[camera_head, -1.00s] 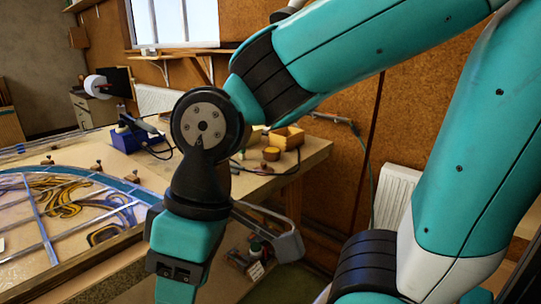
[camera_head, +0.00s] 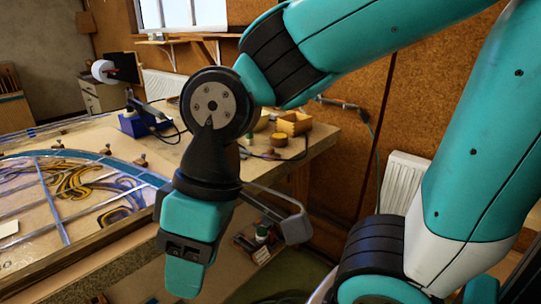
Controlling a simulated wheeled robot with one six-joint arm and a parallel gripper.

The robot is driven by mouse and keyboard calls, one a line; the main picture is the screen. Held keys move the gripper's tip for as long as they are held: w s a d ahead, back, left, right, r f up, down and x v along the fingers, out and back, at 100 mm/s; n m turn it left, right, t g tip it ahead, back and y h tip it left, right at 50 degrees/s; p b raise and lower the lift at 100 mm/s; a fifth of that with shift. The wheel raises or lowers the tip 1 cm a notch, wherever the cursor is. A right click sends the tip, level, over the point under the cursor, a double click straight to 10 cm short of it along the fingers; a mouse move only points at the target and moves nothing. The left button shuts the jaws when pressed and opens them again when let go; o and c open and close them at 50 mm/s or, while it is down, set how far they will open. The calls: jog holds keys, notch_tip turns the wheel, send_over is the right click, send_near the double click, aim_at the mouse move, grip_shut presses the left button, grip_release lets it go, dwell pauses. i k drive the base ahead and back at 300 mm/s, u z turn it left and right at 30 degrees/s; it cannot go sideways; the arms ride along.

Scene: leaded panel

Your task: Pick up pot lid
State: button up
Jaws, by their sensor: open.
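A small round tan pot (camera_head: 278,140) stands on the far wooden bench, just right of my arm's wrist joint. It is too small to tell whether its top is a separate lid, and I cannot make out a pot lid for sure. My gripper (camera_head: 187,272) hangs low in the foreground at the end of my teal arm, pointing down, well in front of and below the pot. It is open, and nothing shows in it. Its fingers are hard to make out from this side. My wrist hides part of the bench left of the pot.
A wooden box (camera_head: 294,123) sits behind the pot. A blue soldering station (camera_head: 135,124) stands further left on the bench. A leaded glass panel (camera_head: 60,205) lies on the table at left. A lower shelf (camera_head: 240,268) holds small items. A white radiator (camera_head: 402,182) is at right.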

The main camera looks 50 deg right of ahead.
aim_at(270, 153)
jog(key=k, duration=0.6)
jog(key=z, duration=0.65)
jog(key=i, duration=1.7)
jog(key=u, duration=0.5)
